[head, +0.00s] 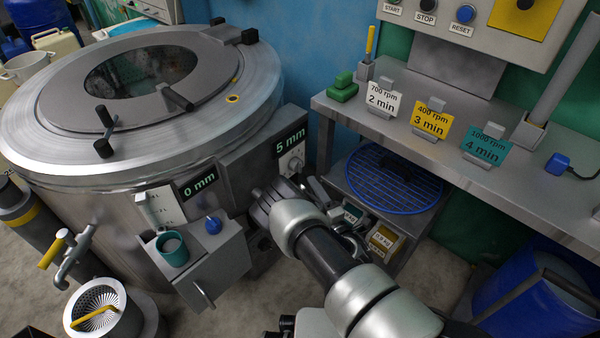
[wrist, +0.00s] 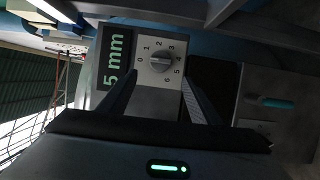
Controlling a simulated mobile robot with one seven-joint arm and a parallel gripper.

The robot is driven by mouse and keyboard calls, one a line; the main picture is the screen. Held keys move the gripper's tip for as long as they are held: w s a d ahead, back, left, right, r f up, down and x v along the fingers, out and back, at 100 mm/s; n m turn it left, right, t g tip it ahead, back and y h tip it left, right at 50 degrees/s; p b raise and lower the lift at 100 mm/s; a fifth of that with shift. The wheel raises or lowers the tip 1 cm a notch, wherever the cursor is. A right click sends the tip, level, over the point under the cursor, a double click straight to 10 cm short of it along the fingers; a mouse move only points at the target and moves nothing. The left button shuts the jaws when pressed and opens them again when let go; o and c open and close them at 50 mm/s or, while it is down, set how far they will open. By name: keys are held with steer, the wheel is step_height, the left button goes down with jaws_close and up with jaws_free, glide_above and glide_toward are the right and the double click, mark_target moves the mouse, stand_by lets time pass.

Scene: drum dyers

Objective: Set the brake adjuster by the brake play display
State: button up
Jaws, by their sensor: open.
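A green-lit display (head: 291,141) on a grey box at the drum's right side reads 5 mm. Right beside it is a light plate with a round grey knob (wrist: 160,62) and a scale from 0 to 6; I cannot surely read its pointer. The display also shows in the wrist view (wrist: 115,62), turned on its side. A second display (head: 198,183), further left on the drum, reads 0 mm. My gripper (wrist: 158,88) is open and empty. Its fingers point at the dial plate from either side of the knob, seemingly short of it. In the head view my arm partly hides that area.
A small box with a blue knob (head: 212,225) and a teal cup (head: 172,248) juts out left of my arm. A steel bench (head: 465,130) with three rpm cards stands right, a blue round grate (head: 394,178) on the shelf below. A blue barrel (head: 535,300) stands lower right.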

mark_target(299, 168)
steer(key=b+x, duration=0.2)
steer(key=x, duration=0.9)
steer(key=shift+w, duration=0.1)
steer(key=c, duration=1)
steer(key=shift+d+r+m, duration=0.1)
steer(key=shift+m, duration=0.2)
